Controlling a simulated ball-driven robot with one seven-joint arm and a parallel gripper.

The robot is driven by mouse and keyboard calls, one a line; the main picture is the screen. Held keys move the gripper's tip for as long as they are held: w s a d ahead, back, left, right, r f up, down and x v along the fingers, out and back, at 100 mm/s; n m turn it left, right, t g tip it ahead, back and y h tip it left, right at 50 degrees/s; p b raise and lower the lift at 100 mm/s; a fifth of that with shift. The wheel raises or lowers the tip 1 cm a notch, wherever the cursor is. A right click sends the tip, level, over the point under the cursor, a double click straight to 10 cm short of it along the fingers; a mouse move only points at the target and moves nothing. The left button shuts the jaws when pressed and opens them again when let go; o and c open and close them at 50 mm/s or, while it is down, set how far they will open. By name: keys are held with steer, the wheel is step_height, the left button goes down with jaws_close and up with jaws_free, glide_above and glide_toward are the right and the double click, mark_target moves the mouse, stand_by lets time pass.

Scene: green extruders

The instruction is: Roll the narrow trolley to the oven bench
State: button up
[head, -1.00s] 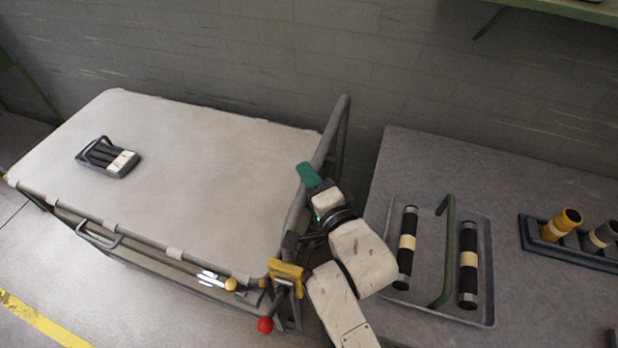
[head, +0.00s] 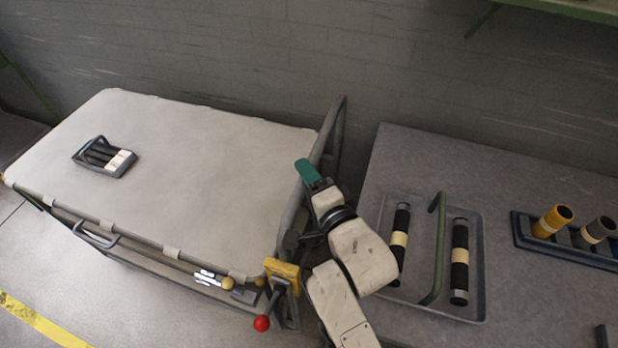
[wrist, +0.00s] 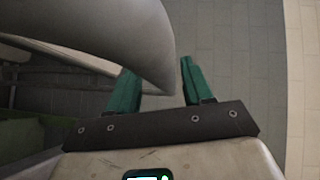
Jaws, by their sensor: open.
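A trolley (head: 200,140) with a pale covered top stands at the left in the head view, with a grey tubular push bar (head: 325,140) at its right end. It is the only trolley in view. My gripper (head: 307,174) is at this bar, its green fingers pointing up and left. In the wrist view, the fingers of my open gripper (wrist: 156,68) are spread apart, and a thick grey bar (wrist: 130,40) runs close in front of and between them, hiding part of the left finger. I cannot tell if they touch. No oven shows, so I cannot identify the oven bench.
A grey bench (head: 400,160) stands right of the trolley, bearing a tray (head: 388,205) with two black rollers and a rack (head: 590,255) of cylinders. A small black carrier (head: 104,157) lies on the trolley. A yellow latch and red knob (head: 261,323) sit at its front corner. A wall is behind.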

steer(key=b+v, duration=0.1)
steer(key=v, duration=1)
steer(key=shift+f, duration=0.1)
stand_by(0.4)
